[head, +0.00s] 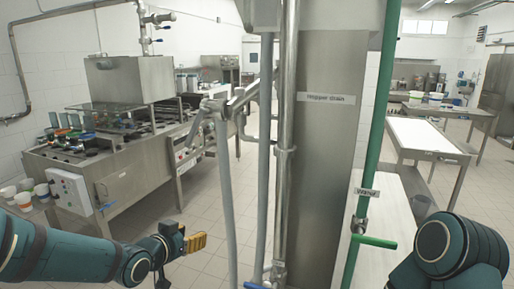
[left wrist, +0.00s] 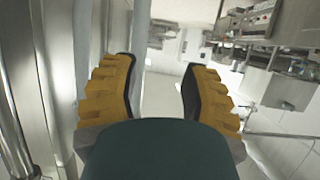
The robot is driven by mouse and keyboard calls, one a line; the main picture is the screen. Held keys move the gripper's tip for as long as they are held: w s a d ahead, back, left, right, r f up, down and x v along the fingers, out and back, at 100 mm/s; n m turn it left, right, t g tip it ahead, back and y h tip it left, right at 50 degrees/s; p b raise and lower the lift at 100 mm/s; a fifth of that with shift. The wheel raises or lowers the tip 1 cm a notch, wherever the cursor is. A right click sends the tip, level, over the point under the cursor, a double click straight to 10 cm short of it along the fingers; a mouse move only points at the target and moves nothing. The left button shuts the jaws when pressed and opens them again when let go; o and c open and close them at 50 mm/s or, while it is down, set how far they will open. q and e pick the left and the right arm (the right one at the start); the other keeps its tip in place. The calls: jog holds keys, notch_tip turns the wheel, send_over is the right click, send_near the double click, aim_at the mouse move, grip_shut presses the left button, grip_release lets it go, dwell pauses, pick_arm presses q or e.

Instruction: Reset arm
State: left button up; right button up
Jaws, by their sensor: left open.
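My left arm (head: 70,255) comes in from the lower left of the head view. Its gripper (head: 195,242), with yellow ridged fingers, is held above the tiled floor, left of the grey hoses. In the left wrist view the gripper (left wrist: 160,88) has its two fingers well apart with nothing between them. The pale floor shows through the gap. My right arm (head: 460,250) shows only as a teal link at the lower right of the head view. Its gripper is out of the picture.
A steel column (head: 335,130) with pipes and hanging grey hoses (head: 226,190) stands close ahead. A green pipe (head: 376,120) with a green handle (head: 374,241) is near my right arm. A steel filling machine (head: 120,150) stands left, with cups (head: 24,200) beside it. Open floor lies between.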

pick_arm(q)
jog(key=s+d+f+n+g, duration=0.1)
jog(key=s+d+f+g, duration=0.15)
jog(key=f, duration=0.45)
jog(key=s+d+f+n+g+b, duration=0.15)
jog(key=s+f, duration=0.25)
jog(key=f, duration=0.4)
jog(key=s+d+f+n+g, duration=0.1)
jog(key=s+f+g, duration=0.15)
jog(key=f, duration=0.45)
pick_arm(e)
jog(key=shift+s+f, duration=0.2)
jog(key=shift+f, duration=0.9)
pick_arm(q)
jog(key=s+d+f+n+g+y, duration=0.1)
jog(key=s+f+g, duration=0.3)
jog(key=s+f, duration=0.8)
jog(key=shift+s+d+f+n, duration=0.25)
jog(key=shift+s+d+n, duration=0.6)
jog(key=shift+s, duration=0.3)
